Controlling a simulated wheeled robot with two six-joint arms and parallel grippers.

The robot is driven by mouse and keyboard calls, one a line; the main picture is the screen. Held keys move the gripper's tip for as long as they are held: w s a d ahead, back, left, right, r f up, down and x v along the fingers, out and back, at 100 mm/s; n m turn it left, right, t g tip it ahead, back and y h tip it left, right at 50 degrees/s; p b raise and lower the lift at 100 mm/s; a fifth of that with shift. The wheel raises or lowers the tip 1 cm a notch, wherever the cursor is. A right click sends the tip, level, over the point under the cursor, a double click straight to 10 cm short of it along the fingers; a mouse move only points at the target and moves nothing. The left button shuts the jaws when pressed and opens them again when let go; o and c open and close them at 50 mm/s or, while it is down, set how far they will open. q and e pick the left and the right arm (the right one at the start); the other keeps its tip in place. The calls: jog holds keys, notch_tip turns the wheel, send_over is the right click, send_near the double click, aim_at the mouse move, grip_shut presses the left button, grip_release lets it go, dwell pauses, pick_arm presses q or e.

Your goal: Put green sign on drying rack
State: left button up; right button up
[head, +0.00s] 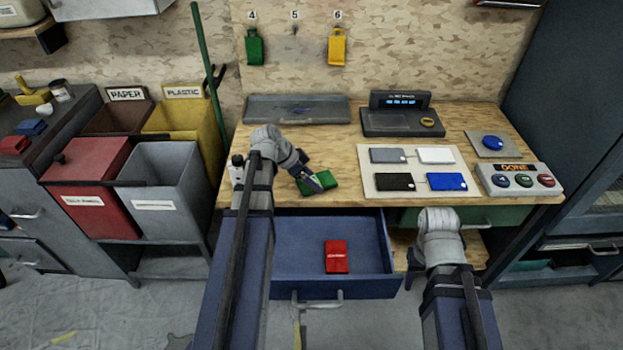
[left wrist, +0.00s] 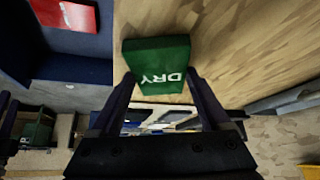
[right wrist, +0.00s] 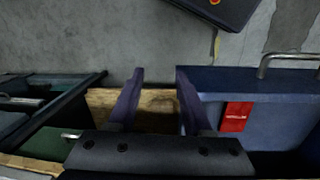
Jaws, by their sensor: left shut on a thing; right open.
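The green sign (head: 317,184), a flat block, is at the bench's front left, just behind the open drawer. In the left wrist view the green sign (left wrist: 157,62) shows white letters reading DRY. My left gripper (left wrist: 160,82) is shut on it, one finger at each side. I cannot tell whether the sign touches the bench top. My right gripper (right wrist: 159,74) is open and empty, low in front of the bench on the right. No rack is clearly labelled; a shallow grey tray (head: 298,109) lies at the bench's back left.
The blue drawer (head: 360,282) stands open with a red block (head: 336,256) inside. A card board (head: 417,188), a scale (head: 402,122) and a button box (head: 520,180) occupy the bench's right side. Bare wood (head: 335,143) lies between sign and tray. Green and yellow tags hang behind.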

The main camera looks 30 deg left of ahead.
pick_arm(q)
jog(key=shift+f, duration=0.2)
jog(key=o, duration=1.3)
jog(key=shift+r, duration=0.1)
jog(key=p+v, duration=0.5)
jog(key=v, duration=0.2)
jog(key=shift+w+d+p, duration=0.1)
jog(key=shift+p, duration=0.3)
jog(key=shift+s+a+r+p, duration=0.2)
jog(key=shift+a+r+p, duration=0.05)
jog(key=shift+r+p, duration=0.05)
jog(key=shift+f, duration=0.1)
